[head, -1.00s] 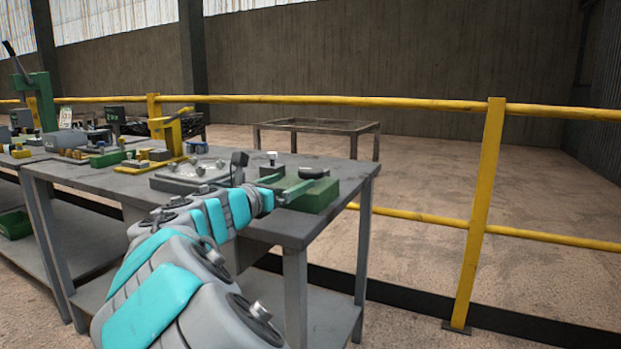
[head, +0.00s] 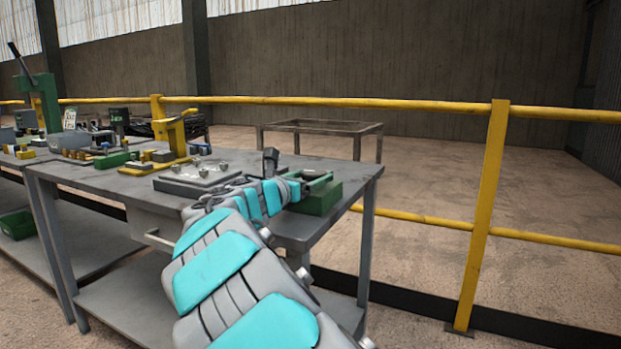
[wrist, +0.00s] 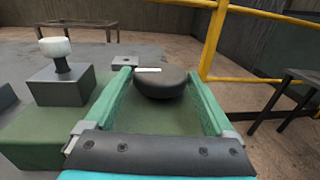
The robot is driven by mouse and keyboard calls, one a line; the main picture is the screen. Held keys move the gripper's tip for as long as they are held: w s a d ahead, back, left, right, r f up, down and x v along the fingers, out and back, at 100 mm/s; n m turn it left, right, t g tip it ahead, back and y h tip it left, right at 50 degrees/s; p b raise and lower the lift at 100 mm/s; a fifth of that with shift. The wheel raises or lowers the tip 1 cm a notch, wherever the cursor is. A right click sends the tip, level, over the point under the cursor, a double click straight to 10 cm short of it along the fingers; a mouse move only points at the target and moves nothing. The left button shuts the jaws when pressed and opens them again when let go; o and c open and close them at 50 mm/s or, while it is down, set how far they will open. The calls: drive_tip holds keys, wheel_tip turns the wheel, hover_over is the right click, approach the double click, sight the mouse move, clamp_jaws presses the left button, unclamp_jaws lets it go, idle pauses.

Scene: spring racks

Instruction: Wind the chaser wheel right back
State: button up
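The chaser wheel, a dark round knob (wrist: 160,86) with a white mark on top, sits on a green block (wrist: 25,135), which also shows in the head view (head: 318,200). The mark points left. My gripper (wrist: 160,73) has two green fingers, one on each side of the wheel. They look open, with the wheel between their front parts; whether either finger touches it is hard to tell. In the head view my gripper (head: 308,178) is over the block, and the wheel is hard to make out there.
A white-topped post (wrist: 55,48) on a dark block stands left of the wheel. A grey plate with studs (head: 195,184) and a yellow press (head: 170,140) are farther left on the bench (head: 105,180). A yellow rail (head: 400,105) runs behind the bench.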

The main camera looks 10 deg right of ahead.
drive_tip(key=c, duration=1)
drive_tip(key=shift+o, duration=0.2)
drive_tip(key=shift+s+d, duration=0.1)
